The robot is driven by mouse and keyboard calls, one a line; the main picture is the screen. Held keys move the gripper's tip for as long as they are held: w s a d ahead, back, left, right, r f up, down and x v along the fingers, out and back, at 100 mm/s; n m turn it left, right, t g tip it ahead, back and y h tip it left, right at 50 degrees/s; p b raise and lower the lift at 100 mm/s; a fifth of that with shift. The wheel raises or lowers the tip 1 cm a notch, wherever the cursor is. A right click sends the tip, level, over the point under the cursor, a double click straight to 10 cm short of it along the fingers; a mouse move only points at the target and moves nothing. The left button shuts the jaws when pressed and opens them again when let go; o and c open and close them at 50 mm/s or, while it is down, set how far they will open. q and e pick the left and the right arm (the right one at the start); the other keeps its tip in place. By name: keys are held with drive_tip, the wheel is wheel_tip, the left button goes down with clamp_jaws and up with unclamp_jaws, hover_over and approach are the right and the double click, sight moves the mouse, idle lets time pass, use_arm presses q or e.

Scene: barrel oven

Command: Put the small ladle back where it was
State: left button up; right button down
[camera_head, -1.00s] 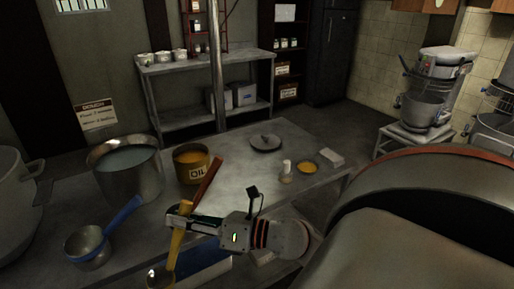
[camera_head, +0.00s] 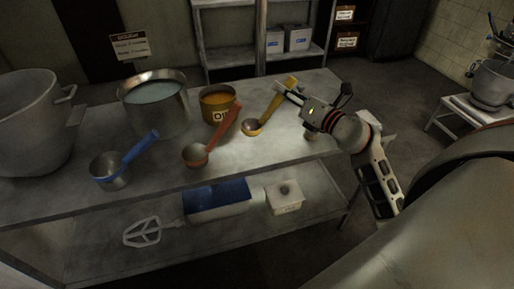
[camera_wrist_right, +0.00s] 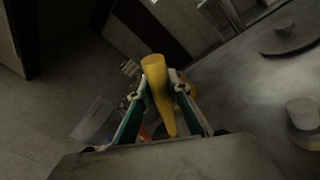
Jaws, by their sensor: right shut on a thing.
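The small ladle with the yellow handle (camera_head: 272,107) is over the table (camera_head: 225,176), to the right of the oil pot (camera_head: 218,104). Its bowl is low at the left end and its handle slants up to the right. I cannot tell whether the bowl touches the table. My right gripper (camera_head: 287,89) is shut on the upper part of the handle. In the right wrist view the yellow handle (camera_wrist_right: 154,68) stands between the two fingers of the right gripper (camera_wrist_right: 158,103). My left gripper is not in view.
A red-handled ladle (camera_head: 197,155) and a blue-handled ladle (camera_head: 110,172) rest on the table's front part. A water pot (camera_head: 155,118) and a large pot (camera_head: 32,130) stand at the left. A lower shelf holds a blue-and-white item (camera_head: 217,199) and a whisk-like paddle (camera_head: 146,234).

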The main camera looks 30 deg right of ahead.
wheel_tip(320, 180, down, 10)
drive_tip(key=d+b, duration=0.2)
drive_tip(key=b, duration=0.1)
drive_tip(key=shift+w+r+h, duration=0.15)
drive_tip(key=shift+w+h, duration=0.15)
drive_tip(key=shift+w, duration=0.1)
drive_tip(key=c, duration=1.9)
unclamp_jaws()
drive_tip(key=shift+r, duration=0.1)
